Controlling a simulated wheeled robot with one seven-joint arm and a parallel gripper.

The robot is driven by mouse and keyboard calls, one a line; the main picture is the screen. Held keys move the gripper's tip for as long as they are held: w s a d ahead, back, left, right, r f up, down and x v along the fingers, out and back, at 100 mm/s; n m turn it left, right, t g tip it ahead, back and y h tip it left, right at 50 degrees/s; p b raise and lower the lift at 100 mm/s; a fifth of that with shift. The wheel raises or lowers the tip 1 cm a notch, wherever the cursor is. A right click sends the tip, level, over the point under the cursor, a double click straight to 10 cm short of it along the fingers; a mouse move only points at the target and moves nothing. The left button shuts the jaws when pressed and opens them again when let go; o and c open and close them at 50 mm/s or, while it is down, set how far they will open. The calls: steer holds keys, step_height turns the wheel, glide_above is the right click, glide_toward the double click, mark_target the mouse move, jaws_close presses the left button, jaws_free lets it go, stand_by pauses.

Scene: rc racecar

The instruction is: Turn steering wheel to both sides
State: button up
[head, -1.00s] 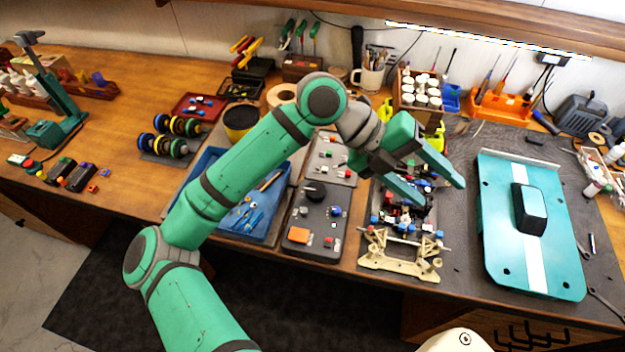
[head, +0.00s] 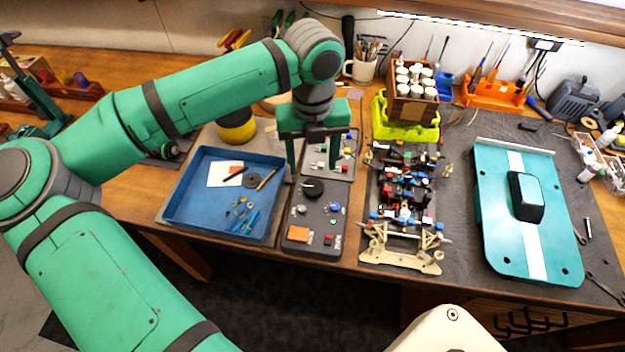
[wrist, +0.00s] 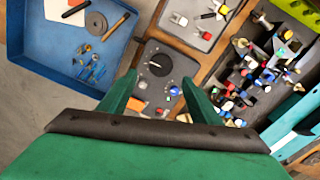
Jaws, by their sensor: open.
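The dark control box (head: 302,238) lies at the front middle of the bench. At its far end is a round black wheel-like knob (head: 313,188), the likeliest steering wheel; it also shows in the wrist view (wrist: 158,64). My gripper (head: 312,164) points down above the far end of the box. In the wrist view my open gripper (wrist: 158,80) has its two fingers on either side of the knob's line, with nothing between them. The exact height gap to the knob is hard to tell. The car chassis (head: 402,257) stands right of the box.
A blue tray (head: 180,212) with small parts is left of the box. A grey tray (head: 343,170) lies behind it. The teal car body (head: 500,240) is at the right. A wooden box of white-capped jars (head: 405,108) stands behind the chassis.

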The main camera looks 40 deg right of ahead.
mark_target(314, 186)
step_height(314, 186, down, 8)
steer(key=shift+f, duration=0.25)
steer(key=shift+s+d, duration=0.1)
steer(key=c, duration=1)
